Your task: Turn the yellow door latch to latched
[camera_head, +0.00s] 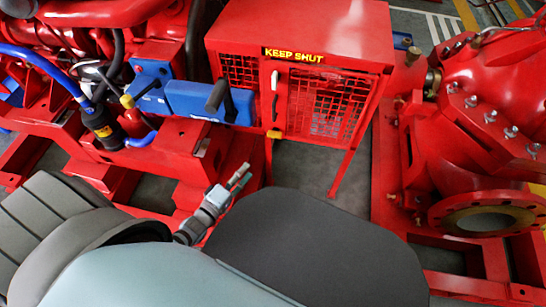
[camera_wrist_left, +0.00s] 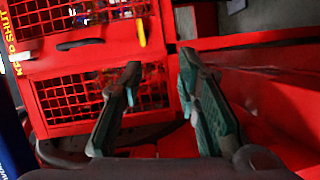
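The yellow door latch (camera_head: 273,134) is a small piece at the lower left edge of the red mesh door (camera_head: 320,105), below a dark door handle (camera_head: 275,80). In the left wrist view the latch (camera_wrist_left: 141,32) is a short yellow bar, lying crosswise to the handle (camera_wrist_left: 80,44). My left gripper (camera_head: 241,176) is below and left of the latch in the head view, apart from it. In the left wrist view its two fingers (camera_wrist_left: 160,68) are spread with nothing between them, and the latch lies beyond the tips. My right gripper is not in view.
The red cabinet (camera_head: 300,30) carries a "KEEP SHUT" label. A blue box with a black lever (camera_head: 210,100) is at its left. A large red flanged pump (camera_head: 487,215) stands at the right. Red frame rails run below; grey floor shows under the cabinet.

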